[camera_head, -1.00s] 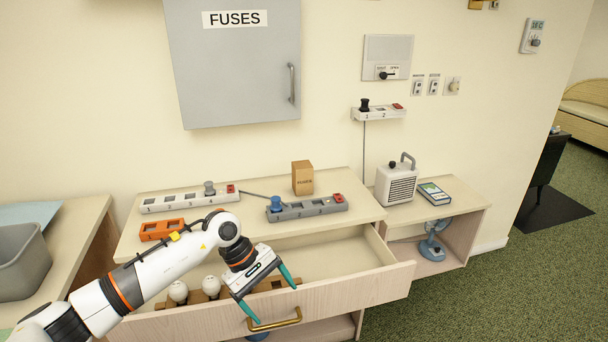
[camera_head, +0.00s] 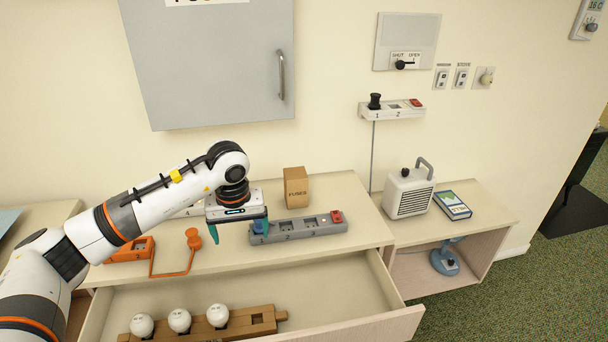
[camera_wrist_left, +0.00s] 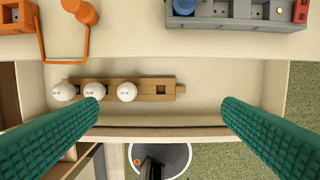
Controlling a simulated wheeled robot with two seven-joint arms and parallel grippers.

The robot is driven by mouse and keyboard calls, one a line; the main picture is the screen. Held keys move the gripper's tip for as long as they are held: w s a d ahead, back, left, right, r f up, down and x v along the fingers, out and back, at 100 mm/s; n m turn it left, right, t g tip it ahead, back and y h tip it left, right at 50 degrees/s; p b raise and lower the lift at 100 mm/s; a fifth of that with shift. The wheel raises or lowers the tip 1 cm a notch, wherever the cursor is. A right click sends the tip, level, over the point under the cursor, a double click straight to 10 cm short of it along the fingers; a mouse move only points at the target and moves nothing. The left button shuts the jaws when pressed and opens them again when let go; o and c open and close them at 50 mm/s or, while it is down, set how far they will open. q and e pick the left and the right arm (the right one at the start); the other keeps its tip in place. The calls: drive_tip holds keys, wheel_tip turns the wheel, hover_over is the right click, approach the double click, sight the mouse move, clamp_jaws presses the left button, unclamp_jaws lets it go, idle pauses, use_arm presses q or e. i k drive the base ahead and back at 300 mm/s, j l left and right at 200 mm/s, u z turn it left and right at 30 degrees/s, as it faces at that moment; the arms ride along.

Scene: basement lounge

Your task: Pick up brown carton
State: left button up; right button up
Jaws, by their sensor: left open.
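The carton does not show in the wrist view. My right gripper is in neither view.
A grey power strip (camera_head: 300,227) with a blue plug lies in front of the carton. An orange socket block (camera_head: 130,250) with a corded plug is at left. The open drawer (camera_head: 340,285) holds a wooden rack with bulbs (camera_head: 250,322). A heater (camera_head: 408,192) stands right.

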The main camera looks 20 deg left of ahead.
sight(295, 180)
drive_tip(key=i, duration=1.1)
